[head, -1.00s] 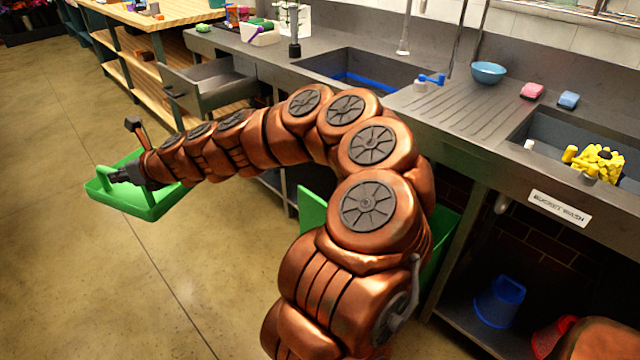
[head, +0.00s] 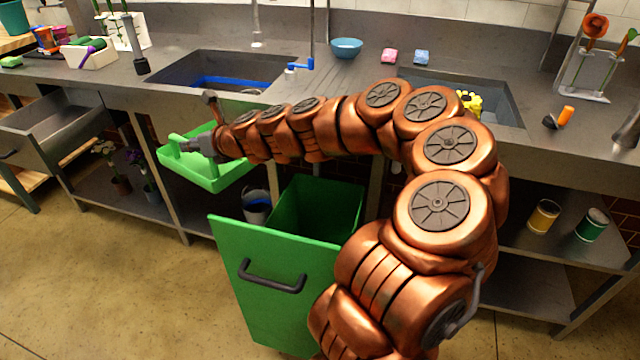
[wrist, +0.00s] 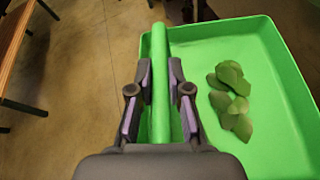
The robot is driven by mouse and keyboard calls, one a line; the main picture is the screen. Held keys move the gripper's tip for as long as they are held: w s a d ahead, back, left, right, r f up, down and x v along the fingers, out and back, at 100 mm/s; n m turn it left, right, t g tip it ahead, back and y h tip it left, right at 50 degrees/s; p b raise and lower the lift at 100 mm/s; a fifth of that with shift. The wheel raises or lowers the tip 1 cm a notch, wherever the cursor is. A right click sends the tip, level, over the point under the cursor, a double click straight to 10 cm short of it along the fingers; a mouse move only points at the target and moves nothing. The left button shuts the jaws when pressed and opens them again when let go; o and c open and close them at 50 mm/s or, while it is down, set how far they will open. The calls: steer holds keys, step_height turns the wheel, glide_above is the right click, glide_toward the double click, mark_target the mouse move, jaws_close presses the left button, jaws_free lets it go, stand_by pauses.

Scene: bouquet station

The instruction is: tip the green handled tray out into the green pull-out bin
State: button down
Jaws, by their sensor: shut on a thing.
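The green handled tray (head: 215,182) hangs level from my gripper (head: 190,146), in front of the counter and to the upper left of the bin. In the wrist view my gripper (wrist: 160,95) is shut on the tray's bar handle (wrist: 160,70). Several green leaf-like pieces (wrist: 232,95) lie in the tray (wrist: 270,60). The green pull-out bin (head: 275,270) is pulled out below the counter, with its dark handle facing front. Its opening (head: 315,210) shows; its right part is hidden behind my arm.
The counter (head: 200,100) has two sinks and a blue bowl (head: 347,48). An open grey drawer (head: 55,125) juts out at left. A bucket (head: 257,207) stands behind the bin's left side. Two cans (head: 543,216) sit on the right lower shelf. The floor in front is clear.

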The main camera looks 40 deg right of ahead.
mark_target(247, 165)
steer(key=s+d, duration=0.1)
steer(key=s+d+f, duration=0.1)
steer(key=d, duration=0.1)
steer(key=s+d+f, duration=0.1)
steer(key=shift+d+f, duration=0.25)
steer(key=shift+n+g+y, duration=0.3)
steer(key=shift+n+y, duration=0.5)
steer(key=s+d+f, duration=0.1)
steer(key=s, duration=0.1)
steer(key=s+d+f, duration=0.2)
steer(key=s+d, duration=0.1)
steer(key=shift+s+f, duration=0.15)
steer(key=shift+s, duration=0.2)
steer(key=s+d+f+n+g+y, duration=0.15)
steer(key=s+d, duration=0.25)
steer(key=s, duration=0.7)
steer(key=w+m+g+p, duration=0.1)
steer(key=g+p, duration=0.2)
steer(key=p, duration=0.3)
steer(key=w+d+r+m+g+y+p, duration=0.1)
steer(key=w+m+g+p, duration=0.1)
steer(key=p, duration=0.5)
steer(key=w+d+r+m+g+p, duration=0.1)
steer(key=m+g+p, duration=0.1)
steer(key=g+p, duration=0.2)
steer(key=shift+w+g+y+p, duration=0.25)
steer(key=shift+w+p, duration=0.15)
steer(key=shift+p, duration=1.25)
